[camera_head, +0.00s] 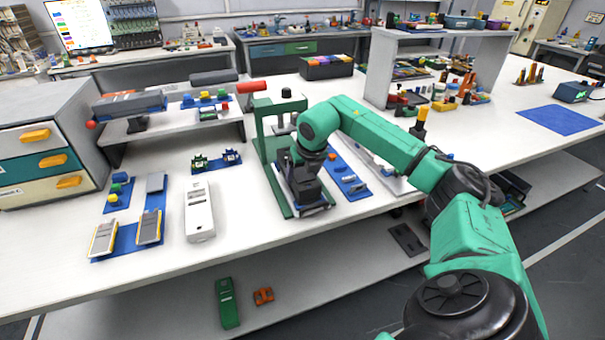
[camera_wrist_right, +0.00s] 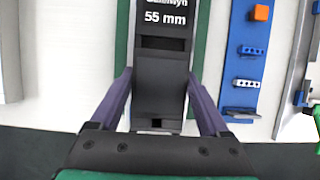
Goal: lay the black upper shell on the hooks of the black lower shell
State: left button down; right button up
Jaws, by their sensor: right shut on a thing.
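My right gripper (camera_head: 308,205) reaches down over the base of the green press (camera_head: 267,140). In the right wrist view its two fingers (camera_wrist_right: 157,95) are shut on the sides of a long black shell (camera_wrist_right: 160,72), which I take for the upper shell. The shell carries white lettering reading "55 mm" and has a dark recess below it. Green strips of the press base (camera_wrist_right: 123,40) show beside it. The lower shell cannot be told apart beneath it, so I cannot tell whether the hooks touch. My left gripper is not in view.
A blue strip with small parts (camera_head: 347,177) lies just right of the press. A white handheld case (camera_head: 199,212) lies to its left, with two grey-and-yellow devices on a blue mat (camera_head: 124,241) farther left. The front table strip between them is clear.

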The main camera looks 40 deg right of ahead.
jog(key=shift+f, duration=0.3)
jog(key=o, duration=1.2)
jog(key=shift+o, duration=0.2)
jog(key=shift+r, duration=0.1)
jog(key=v, duration=1.4)
jog(key=shift+r, duration=0.2)
jog(key=shift+s+a, duration=0.1)
